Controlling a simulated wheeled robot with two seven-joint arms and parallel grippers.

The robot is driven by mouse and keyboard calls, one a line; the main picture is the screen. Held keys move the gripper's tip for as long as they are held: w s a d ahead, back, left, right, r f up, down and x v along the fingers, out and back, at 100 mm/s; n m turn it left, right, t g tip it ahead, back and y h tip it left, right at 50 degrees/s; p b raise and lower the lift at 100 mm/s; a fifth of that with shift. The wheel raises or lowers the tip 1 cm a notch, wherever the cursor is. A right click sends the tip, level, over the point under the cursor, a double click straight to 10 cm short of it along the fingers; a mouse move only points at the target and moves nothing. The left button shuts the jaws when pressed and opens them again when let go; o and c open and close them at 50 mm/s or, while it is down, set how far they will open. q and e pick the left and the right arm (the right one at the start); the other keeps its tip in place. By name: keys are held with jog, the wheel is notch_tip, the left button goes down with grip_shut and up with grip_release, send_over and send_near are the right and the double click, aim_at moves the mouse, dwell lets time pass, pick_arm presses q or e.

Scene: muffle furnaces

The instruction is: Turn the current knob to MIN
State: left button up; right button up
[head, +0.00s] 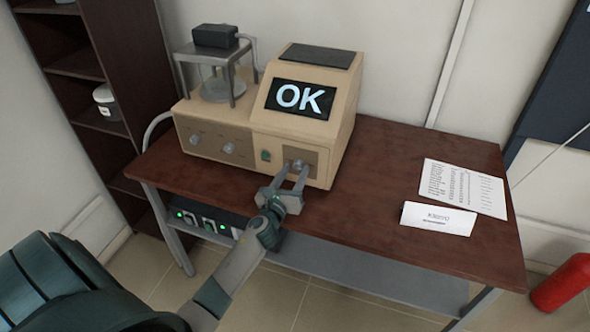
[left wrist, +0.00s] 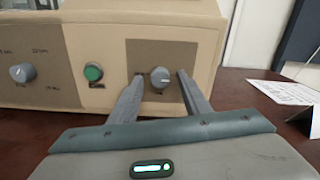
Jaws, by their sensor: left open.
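The beige instrument (head: 341,117) stands on the brown table, and its screen (head: 300,98) reads OK. A grey round knob (head: 298,164) sits on a darker square panel at the right of its front; it also shows in the left wrist view (left wrist: 160,78). I cannot read the marks around it. My left gripper (head: 291,170) is open in front of this knob; in the left wrist view its fingers (left wrist: 159,82) stand on either side of it. I cannot tell whether they touch it. My right gripper is not in view.
A green button (head: 265,155) is left of the panel, and two more knobs (head: 228,148) are farther left.

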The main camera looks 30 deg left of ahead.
pick_arm(q)
jog(key=shift+w+a, duration=0.1)
jog(key=shift+w, duration=0.3)
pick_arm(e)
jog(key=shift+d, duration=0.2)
pick_arm(q)
jog(key=c, duration=1)
jog(key=shift+c, duration=0.2)
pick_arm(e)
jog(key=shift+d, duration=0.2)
